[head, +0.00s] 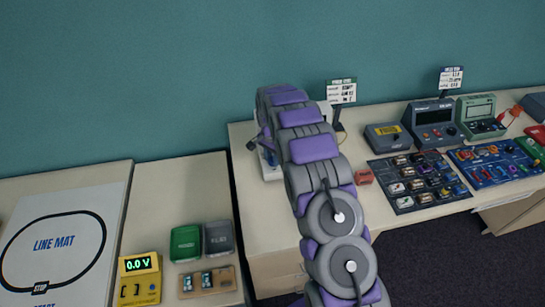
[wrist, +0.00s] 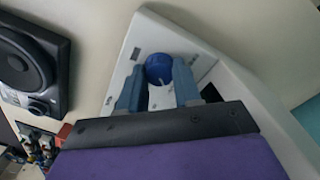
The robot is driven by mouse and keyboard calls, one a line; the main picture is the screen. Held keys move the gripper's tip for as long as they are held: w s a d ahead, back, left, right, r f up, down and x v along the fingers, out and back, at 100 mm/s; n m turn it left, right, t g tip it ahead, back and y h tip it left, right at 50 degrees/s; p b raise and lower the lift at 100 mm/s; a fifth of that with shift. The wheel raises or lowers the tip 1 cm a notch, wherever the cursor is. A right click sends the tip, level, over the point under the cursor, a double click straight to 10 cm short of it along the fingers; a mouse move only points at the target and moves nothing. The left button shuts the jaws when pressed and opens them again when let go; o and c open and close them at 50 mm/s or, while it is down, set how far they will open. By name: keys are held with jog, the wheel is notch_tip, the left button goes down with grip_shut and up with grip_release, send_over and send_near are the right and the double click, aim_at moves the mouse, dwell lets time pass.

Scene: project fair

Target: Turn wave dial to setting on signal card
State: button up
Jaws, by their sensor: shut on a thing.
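A round blue dial (wrist: 158,67) sits on the face of a white device (wrist: 127,62) in the wrist view. My gripper (wrist: 159,80) has its two blue-grey fingers on either side of the dial, shut on it. A small light mark shows on the dial, but its setting cannot be read. In the head view my purple and grey arm covers the gripper and dial; only an edge of the white device (head: 269,165) shows. A card with a green header (head: 342,92) stands behind the arm, and one with a blue header (head: 451,79) stands further right. Their text is too small to read.
A black speaker-like box (wrist: 32,65) lies left of the device in the wrist view. On the right table are a circuit board (head: 418,182), a blue meter (head: 435,122) and a green meter (head: 477,115). The left table holds a line mat (head: 60,265) and a yellow meter (head: 140,280).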

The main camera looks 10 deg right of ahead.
jog(key=o, duration=1)
jog(key=shift+a, duration=0.1)
jog(key=shift+o, duration=0.2)
jog(key=shift+r, duration=0.1)
notch_tip(320, 180, up, 17)
jog(key=p, duration=0.1)
jog(key=shift+w+a, duration=0.3)
jog(key=shift+w, duration=0.1)
